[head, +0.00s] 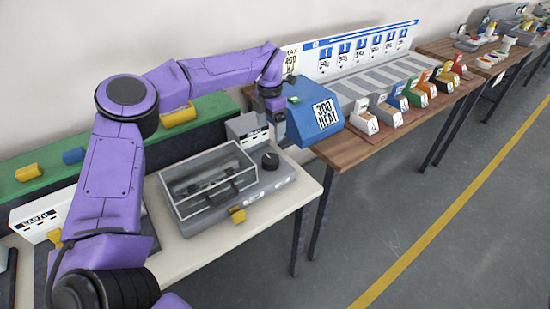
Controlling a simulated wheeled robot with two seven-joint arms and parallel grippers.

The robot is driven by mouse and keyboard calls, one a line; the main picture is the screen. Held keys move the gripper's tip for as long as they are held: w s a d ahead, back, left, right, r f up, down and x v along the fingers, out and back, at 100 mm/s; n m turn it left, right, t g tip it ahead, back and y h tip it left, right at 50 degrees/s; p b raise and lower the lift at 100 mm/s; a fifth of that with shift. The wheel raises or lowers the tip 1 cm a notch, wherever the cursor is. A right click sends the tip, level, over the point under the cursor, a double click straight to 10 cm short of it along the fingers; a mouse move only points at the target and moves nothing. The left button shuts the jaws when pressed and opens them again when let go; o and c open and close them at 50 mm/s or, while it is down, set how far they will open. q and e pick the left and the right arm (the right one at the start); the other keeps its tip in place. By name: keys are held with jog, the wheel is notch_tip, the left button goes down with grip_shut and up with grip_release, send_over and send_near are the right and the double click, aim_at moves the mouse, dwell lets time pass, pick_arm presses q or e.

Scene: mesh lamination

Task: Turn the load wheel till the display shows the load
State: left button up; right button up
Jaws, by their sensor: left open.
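A blue machine (301,112) with a white card reading roughly "300 HEAT" (325,113) stands at the left end of the wooden bench. My left gripper (276,110), open, points down at this machine's left side, close to a small green-lit part (294,99). I cannot tell whether it touches the machine, and no wheel shows clearly between its fingers. A black round knob (270,161) sits on the grey unit (245,207) below. A small grey box (240,125) with a label stands behind that knob. No load reading is legible. My right gripper is not in view.
The grey unit has a clear lid (207,177) and stands on a pale table (290,195). A blue-and-white panel (360,48) and several coloured blocks line the wooden bench (350,150). A green ledge (110,148) runs behind. The floor at right is clear.

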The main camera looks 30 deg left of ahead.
aim_at(270, 158)
pick_arm(q)
jog(key=f, duration=0.6)
jog(key=f+p, duration=0.1)
jog(key=f, duration=0.5)
jog(key=shift+s+f, duration=0.2)
jog(key=shift+f, duration=0.05)
jog(key=c, duration=1.1)
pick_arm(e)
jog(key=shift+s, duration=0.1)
